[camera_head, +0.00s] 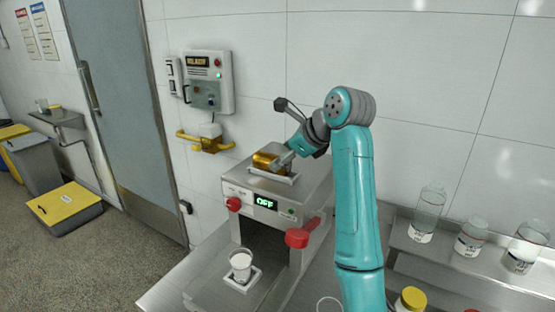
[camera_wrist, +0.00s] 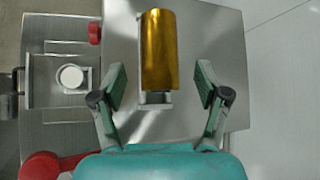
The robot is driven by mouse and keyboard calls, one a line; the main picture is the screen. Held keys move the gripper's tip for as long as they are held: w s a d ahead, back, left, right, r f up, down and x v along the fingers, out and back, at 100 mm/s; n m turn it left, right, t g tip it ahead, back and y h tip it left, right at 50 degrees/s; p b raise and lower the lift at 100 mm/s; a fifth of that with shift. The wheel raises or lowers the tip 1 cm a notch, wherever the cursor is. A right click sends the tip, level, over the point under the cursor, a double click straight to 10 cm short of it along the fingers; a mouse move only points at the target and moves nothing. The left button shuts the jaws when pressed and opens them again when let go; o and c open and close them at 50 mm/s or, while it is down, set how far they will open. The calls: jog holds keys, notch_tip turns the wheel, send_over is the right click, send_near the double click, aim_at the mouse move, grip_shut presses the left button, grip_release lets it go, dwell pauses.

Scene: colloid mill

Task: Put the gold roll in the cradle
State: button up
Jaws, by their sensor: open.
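The gold roll (camera_head: 265,160) lies on the pale metal cradle (camera_head: 287,181) on top of the mill. In the wrist view the roll (camera_wrist: 160,45) covers most of the cradle (camera_wrist: 155,103), whose near end shows past the roll. I cannot tell how fully the roll is seated. My gripper (camera_head: 284,158) is at the roll's right end in the head view and hides part of it. In the wrist view my gripper (camera_wrist: 161,78) is open, with one finger on each side of the roll and a visible gap at both.
The mill (camera_head: 262,207) shows "OFF" and has red knobs (camera_head: 297,238). A white cup (camera_head: 240,264) stands on a small stand at its front. A control box (camera_head: 208,82) and yellow pipe (camera_head: 212,145) are on the wall behind. Bottles (camera_head: 471,237) stand on a shelf at right.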

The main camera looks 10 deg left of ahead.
jog(key=v, duration=0.8)
